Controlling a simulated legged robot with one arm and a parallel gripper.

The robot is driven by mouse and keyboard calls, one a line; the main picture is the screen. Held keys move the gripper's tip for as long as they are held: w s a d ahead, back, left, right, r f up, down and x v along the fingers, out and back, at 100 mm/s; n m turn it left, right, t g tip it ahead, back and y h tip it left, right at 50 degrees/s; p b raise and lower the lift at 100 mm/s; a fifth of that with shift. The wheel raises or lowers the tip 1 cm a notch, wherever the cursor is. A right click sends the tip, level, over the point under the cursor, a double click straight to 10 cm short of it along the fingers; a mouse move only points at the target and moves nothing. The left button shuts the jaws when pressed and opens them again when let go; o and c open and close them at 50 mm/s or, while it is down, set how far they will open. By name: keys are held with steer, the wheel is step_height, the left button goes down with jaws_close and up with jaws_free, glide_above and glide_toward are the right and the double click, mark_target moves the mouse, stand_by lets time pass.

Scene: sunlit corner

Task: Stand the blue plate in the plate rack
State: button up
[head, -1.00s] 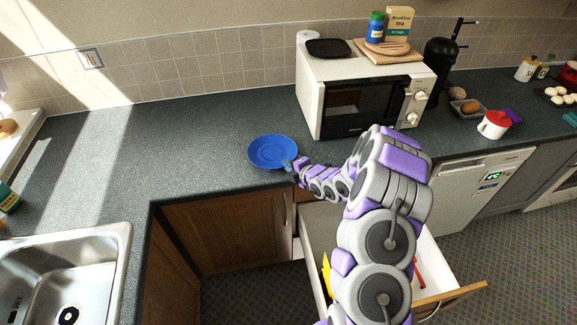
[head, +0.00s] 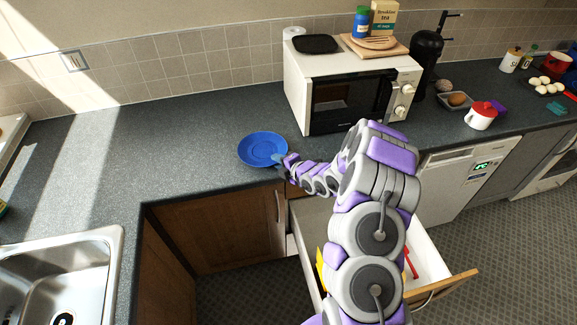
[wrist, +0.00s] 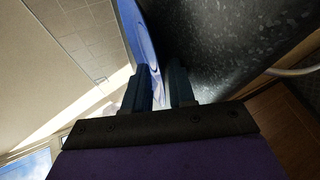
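The blue plate (head: 262,149) is at the counter's front edge, left of the microwave, its upper face showing in the head view. My gripper (head: 279,160) is at its near right rim. In the wrist view, the plate (wrist: 148,50) runs in between the two dark fingers of my gripper (wrist: 160,88). The fingers stand close together with the rim between them, and look shut on it. Dark counter shows beside the plate in that view; I cannot tell how high the plate is above it. No plate rack shows in these frames.
A microwave (head: 300,75) stands right of the plate, with a black tray and a wooden board on top. An open drawer (head: 440,285) lies below my arm. A sink (head: 112,265) is at lower left. The counter left of the plate (head: 180,135) is clear.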

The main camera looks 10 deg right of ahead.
steer(key=shift+s+f+b, duration=0.1)
steer(key=shift+f+b, duration=0.2)
